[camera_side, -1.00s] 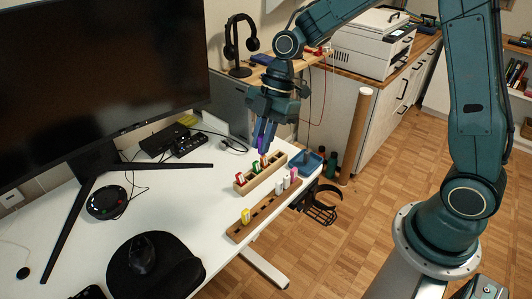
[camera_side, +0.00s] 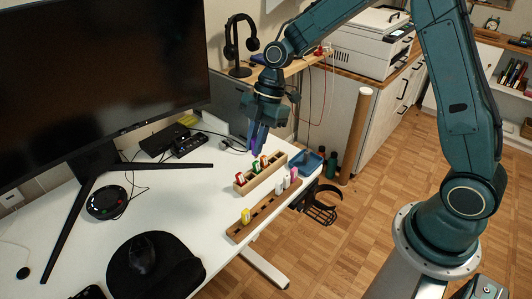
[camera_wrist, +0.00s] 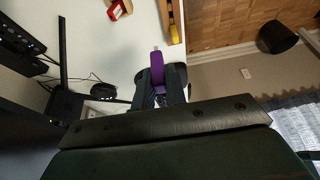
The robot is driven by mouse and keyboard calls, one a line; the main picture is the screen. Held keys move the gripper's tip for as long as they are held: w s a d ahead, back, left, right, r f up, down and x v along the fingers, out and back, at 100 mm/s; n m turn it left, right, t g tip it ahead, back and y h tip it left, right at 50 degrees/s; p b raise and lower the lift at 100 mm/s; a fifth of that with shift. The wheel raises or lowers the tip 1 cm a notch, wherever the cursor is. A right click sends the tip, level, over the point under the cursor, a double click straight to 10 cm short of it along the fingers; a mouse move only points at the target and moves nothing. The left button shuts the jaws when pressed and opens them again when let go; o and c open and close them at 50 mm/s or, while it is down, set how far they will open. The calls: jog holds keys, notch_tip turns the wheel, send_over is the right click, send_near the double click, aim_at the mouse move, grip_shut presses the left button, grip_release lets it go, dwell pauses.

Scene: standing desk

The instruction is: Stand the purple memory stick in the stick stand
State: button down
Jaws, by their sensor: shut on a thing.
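My gripper (camera_side: 257,148) is shut on the purple memory stick (camera_wrist: 173,84) and holds it above the far part of the white desk. In the wrist view the stick lies between the fingers, with its metal connector (camera_wrist: 157,57) pointing outward. In the side view the stick is mostly hidden by the fingers. Two wooden stick holders stand on the desk, below and to the right of my gripper. The rear one (camera_side: 248,188) holds red and green sticks. The front one (camera_side: 263,214) holds a yellow, two white and a pink stick, with dark empty holes between. I cannot tell which is the stand.
A blue tray (camera_side: 305,163) sits at the desk's far right corner. A monitor (camera_side: 100,75) stands at left, with a black dock (camera_side: 190,146) behind the work area.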

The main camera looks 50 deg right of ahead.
send_near(247, 181)
jog(key=a, duration=0.2)
jog(key=shift+w+r, duration=0.25)
jog(key=shift+r, duration=0.15)
jog(key=shift+f, duration=0.25)
jog(key=shift+f, duration=3.15)
jog(key=c, duration=1.4)
grip_release()
jog(key=shift+f, duration=0.1)
jog(key=shift+o, duration=0.2)
jog(key=shift+s, duration=0.1)
